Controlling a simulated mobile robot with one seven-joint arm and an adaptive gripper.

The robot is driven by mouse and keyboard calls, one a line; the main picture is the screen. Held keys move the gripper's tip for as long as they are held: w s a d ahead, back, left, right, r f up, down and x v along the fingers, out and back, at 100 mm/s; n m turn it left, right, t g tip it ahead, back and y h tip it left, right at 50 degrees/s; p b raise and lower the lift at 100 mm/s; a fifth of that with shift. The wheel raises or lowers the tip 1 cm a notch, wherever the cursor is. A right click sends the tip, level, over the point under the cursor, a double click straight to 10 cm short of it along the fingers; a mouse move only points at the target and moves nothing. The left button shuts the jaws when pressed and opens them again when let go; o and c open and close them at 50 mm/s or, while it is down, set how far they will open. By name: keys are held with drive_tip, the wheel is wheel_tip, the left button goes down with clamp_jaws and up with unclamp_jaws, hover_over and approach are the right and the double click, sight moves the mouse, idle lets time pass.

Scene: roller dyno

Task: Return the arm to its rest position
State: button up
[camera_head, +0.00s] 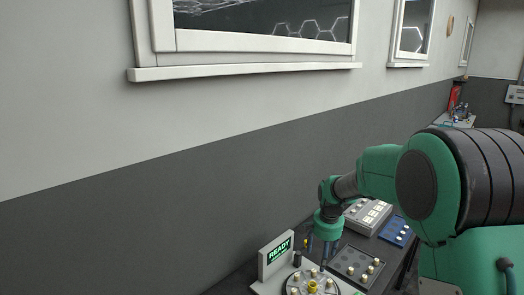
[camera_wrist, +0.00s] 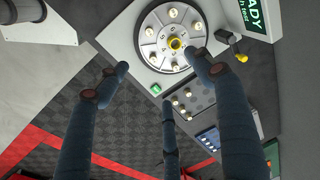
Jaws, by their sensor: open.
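My green arm comes in from the right in the head view and bends down to my gripper (camera_head: 324,250), which hangs above the bench. In the wrist view my gripper (camera_wrist: 158,76) has its dark fingers spread apart, with nothing between them. A round light-coloured plate (camera_wrist: 152,52) with several pale pegs and a yellow middle piece (camera_wrist: 175,44) lies beyond the fingertips. The plate's near part is cut off by the bottom edge of the head view, where its yellow middle piece (camera_head: 313,286) shows close below the fingers. I cannot tell the exact gap.
A sign reading READY (camera_head: 278,250) stands left of the gripper. A dark tray with pegs (camera_head: 352,262), a grey box with buttons (camera_head: 368,215) and a blue tray (camera_head: 396,231) lie to its right. A wall runs behind the bench.

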drive_tip(key=s+r+n+t+b, duration=0.1)
drive_tip(key=s+r+n+b, duration=0.15)
drive_tip(key=s+r, duration=0.55)
drive_tip(key=s+r+n+t+b, duration=0.1)
drive_tip(key=s+r+n+b, duration=0.2)
drive_tip(key=s, duration=1)
drive_tip(key=s+f+n+t+b, duration=0.2)
drive_tip(key=s+b, duration=0.3)
drive_tip(key=s, duration=1.6)
drive_tip(key=shift+s+a, duration=0.35)
